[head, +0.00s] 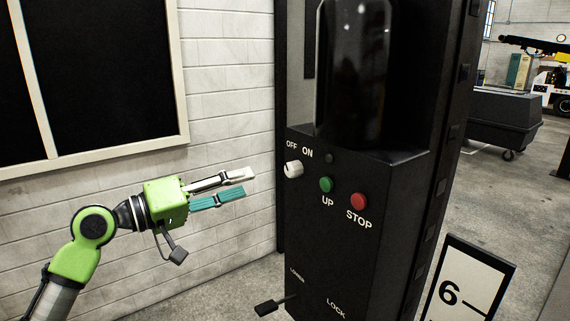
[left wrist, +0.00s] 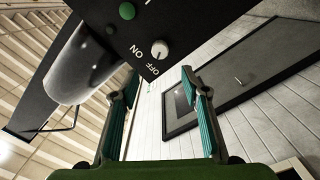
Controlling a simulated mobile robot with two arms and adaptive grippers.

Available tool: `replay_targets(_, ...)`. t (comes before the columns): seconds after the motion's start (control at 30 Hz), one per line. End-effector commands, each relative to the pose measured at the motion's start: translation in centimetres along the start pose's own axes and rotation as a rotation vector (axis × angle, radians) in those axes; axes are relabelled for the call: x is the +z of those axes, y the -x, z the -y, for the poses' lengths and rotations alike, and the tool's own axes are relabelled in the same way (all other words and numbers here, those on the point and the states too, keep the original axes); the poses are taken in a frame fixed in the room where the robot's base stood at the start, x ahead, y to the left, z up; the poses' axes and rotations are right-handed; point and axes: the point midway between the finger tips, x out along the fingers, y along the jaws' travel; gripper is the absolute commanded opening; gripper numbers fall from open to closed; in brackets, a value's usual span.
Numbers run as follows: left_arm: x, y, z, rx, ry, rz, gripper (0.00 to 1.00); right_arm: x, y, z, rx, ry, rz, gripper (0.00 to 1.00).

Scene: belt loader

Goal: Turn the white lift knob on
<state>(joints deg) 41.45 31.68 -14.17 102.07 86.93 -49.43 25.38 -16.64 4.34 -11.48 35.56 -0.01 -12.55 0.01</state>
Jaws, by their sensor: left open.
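The white lift knob (head: 293,169) is on the front of a black control panel (head: 330,230), below the OFF and ON labels. Its pointer direction is too small to tell for sure. It also shows in the left wrist view (left wrist: 159,49), ahead of and between the fingers. My left gripper (head: 238,184) is open and empty, to the left of the knob in the head view, with a gap between its fingertips and the knob. In the left wrist view its two teal-padded fingers (left wrist: 160,80) stand apart. My right gripper is not in view.
A green UP button (head: 326,185) and a red STOP button (head: 359,201) sit right of the knob. A black lever (head: 267,307) sticks out low on the panel. A white brick wall (head: 230,100) stands behind my left arm. A sign (head: 465,285) stands at the lower right.

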Motion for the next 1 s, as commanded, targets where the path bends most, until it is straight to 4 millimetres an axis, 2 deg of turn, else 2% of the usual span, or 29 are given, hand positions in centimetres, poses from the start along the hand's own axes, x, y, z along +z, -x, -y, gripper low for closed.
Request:
replay_targets(0.1,-0.2,-2.2,-0.4,0.002,0.002,0.001,0.42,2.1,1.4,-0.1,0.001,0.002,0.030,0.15)
replay_targets(0.2,-0.3,-4.4,-0.5,0.002,0.003,0.000,0.42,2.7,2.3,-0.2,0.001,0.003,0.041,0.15)
replay_targets(0.37,-0.3,-7.9,-0.4,0.000,0.002,0.000,0.42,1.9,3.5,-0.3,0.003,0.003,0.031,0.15)
replay_targets(0.5,-0.2,-10.3,-0.2,-0.002,0.001,0.000,0.42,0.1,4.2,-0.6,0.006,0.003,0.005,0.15)
replay_targets(0.7,-0.1,-12.2,0.0,-0.002,0.001,-0.002,0.42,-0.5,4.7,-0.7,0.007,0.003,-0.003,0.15)
replay_targets(1.0,-0.1,-12.6,0.2,-0.003,-0.001,-0.002,0.42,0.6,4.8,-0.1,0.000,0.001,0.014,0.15)
